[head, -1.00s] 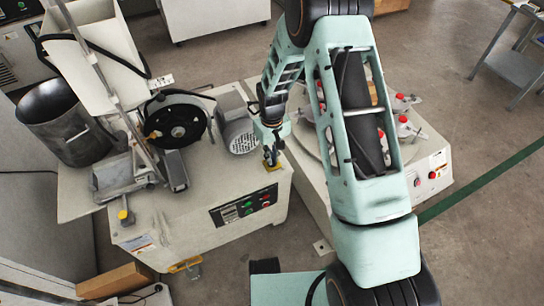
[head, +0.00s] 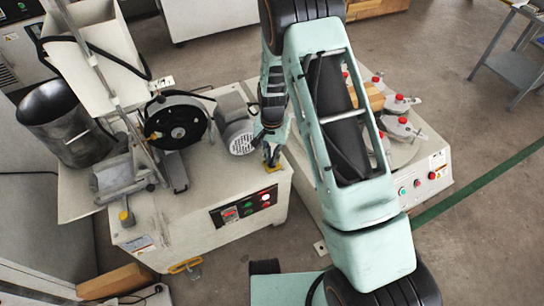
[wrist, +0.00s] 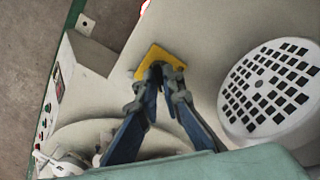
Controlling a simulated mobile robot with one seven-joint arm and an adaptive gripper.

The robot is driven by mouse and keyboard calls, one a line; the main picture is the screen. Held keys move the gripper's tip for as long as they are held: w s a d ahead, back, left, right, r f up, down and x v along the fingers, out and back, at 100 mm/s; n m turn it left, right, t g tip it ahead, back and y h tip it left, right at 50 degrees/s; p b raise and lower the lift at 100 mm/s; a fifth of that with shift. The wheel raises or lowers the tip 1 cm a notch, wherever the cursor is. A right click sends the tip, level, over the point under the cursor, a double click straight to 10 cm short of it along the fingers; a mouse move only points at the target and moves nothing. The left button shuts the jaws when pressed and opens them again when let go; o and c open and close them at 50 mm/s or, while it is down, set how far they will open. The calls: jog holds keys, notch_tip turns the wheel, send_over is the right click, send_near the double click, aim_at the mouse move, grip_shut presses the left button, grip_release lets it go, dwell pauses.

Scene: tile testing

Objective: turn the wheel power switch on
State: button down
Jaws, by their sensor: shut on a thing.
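The wheel power switch sits on a small yellow plate (head: 272,168) at the front right corner of the grey wheel machine's top (head: 215,185). The plate also shows in the wrist view (wrist: 160,60) as a tilted yellow square. My gripper (head: 271,158) reaches down onto it from above. In the wrist view my gripper's blue fingers (wrist: 160,75) converge over the plate and are shut on the switch. The switch knob is mostly hidden between the fingertips, so its exact angle cannot be told.
A front control panel (head: 244,208) carries a red display, buttons and a pale bright lamp. A second machine with red-topped clamps (head: 402,98) stands to the right.

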jog(key=shift+m, duration=0.4)
jog(key=c, duration=2.1)
grip_release()
notch_tip(320, 180, up, 12)
